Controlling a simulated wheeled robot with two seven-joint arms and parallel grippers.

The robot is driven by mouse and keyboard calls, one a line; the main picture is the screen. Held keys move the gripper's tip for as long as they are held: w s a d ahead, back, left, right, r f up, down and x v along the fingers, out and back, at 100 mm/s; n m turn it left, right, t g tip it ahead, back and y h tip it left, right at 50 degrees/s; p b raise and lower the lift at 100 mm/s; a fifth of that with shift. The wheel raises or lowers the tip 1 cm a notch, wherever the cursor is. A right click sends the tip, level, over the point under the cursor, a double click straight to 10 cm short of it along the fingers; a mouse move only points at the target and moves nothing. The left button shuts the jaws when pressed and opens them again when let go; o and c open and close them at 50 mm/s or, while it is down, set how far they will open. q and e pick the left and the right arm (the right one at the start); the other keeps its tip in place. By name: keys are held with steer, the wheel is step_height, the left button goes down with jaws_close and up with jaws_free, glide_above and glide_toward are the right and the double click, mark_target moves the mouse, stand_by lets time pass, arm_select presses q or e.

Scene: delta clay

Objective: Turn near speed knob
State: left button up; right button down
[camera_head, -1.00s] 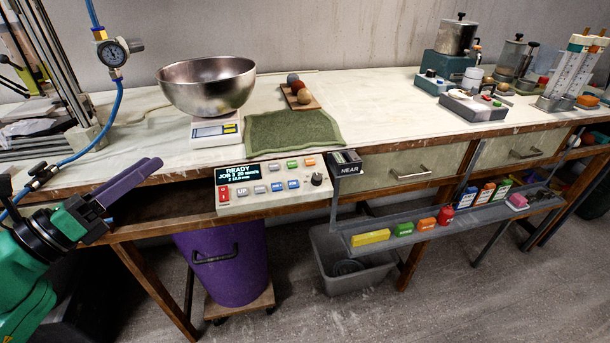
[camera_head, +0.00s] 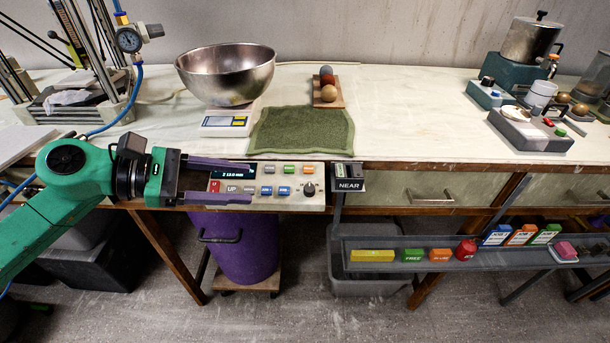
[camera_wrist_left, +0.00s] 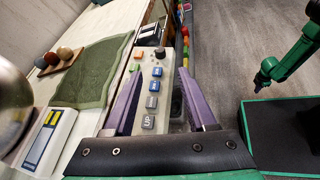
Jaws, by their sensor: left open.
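The near speed knob (camera_head: 309,188) is a small dark round knob at the right end of a pale control panel (camera_head: 295,202) on the bench's front edge, beside a black NEAR sign (camera_head: 348,185). The knob also shows in the left wrist view (camera_wrist_left: 160,52), beyond the fingertips. My left gripper (camera_head: 251,183) is open, its two purple fingers pointing right over the panel's left part. The fingers hide part of the panel's display. The knob is apart from the fingertips, to their right. In the left wrist view the gripper (camera_wrist_left: 161,71) has panel buttons between its fingers.
A steel bowl (camera_head: 226,75) on a scale (camera_head: 228,122) and a green cloth (camera_head: 300,131) lie behind the panel. A shelf (camera_head: 400,241) with coloured blocks hangs at lower right. A purple bin (camera_head: 245,250) stands below. A gauge (camera_head: 129,40) with blue hose is at upper left.

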mark_target(308, 188)
arm_select(q)
steer(key=p+x, duration=0.3)
steer(key=x, duration=0.8)
steer(key=shift+w+d+p, duration=0.1)
steer(key=shift+d+p, duration=0.2)
steer(key=shift+d, duration=0.1)
steer(key=shift+d+f, duration=0.2)
steer(key=shift+d, duration=0.1)
steer(key=shift+a, duration=0.1)
jaws_close()
